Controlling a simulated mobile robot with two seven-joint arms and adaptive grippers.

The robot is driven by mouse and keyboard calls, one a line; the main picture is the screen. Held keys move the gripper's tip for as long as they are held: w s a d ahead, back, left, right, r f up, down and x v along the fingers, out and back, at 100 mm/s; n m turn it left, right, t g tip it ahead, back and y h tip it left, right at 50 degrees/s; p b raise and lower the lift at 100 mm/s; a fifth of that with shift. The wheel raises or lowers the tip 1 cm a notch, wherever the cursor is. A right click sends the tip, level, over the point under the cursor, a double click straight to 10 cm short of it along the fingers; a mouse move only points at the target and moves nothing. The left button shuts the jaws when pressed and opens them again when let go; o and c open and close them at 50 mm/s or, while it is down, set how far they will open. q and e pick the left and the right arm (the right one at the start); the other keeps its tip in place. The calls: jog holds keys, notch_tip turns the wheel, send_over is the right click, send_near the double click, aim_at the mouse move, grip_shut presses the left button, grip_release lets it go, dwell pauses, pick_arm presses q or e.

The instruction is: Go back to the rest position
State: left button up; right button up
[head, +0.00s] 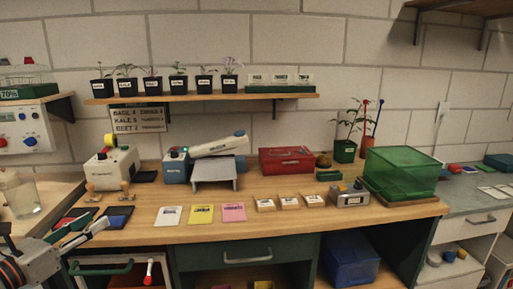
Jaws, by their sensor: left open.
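My left gripper (90,228) is at the lower left, by the front left corner of the wooden bench (300,222). It is open and I see nothing between its fingers. Its arm comes in from the left edge. Dark blue and red flat items (118,216) lie on the bench just beyond the fingers; whether the gripper touches them I cannot tell. My right gripper is out of view.
A shelf (200,97) holds several potted seedlings. On the bench stand a white device (112,165), a red box (286,160), a green bin (400,172) and a grey device (349,195). Coloured cards lie along the front. A glass jar (20,195) stands left.

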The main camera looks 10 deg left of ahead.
pick_arm(q)
jog(key=s+d+f+n+g+y+p, duration=0.1)
jog(key=s+d+f+n+g+y, duration=0.15)
jog(key=f+n, duration=0.75)
jog(key=s+d+f+n+g+y+p, duration=0.1)
jog(key=s+d+f+n, duration=0.35)
jog(key=f, duration=0.95)
jog(key=s+d+f+n+g, duration=0.1)
jog(key=s+d+f+n, duration=0.6)
jog(key=d+n, duration=0.2)
jog(key=s+d+f+n+g+h+p, duration=0.1)
jog(key=s+d+f+n+g, duration=0.1)
jog(key=s+d+f+n, duration=0.4)
jog(key=s+d+n, duration=0.1)
jog(key=d+n, duration=0.3)
jog(key=d, duration=0.1)
jog(key=shift+s+f, duration=0.35)
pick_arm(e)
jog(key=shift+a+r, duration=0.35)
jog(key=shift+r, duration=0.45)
pick_arm(q)
jog(key=shift+h, duration=0.25)
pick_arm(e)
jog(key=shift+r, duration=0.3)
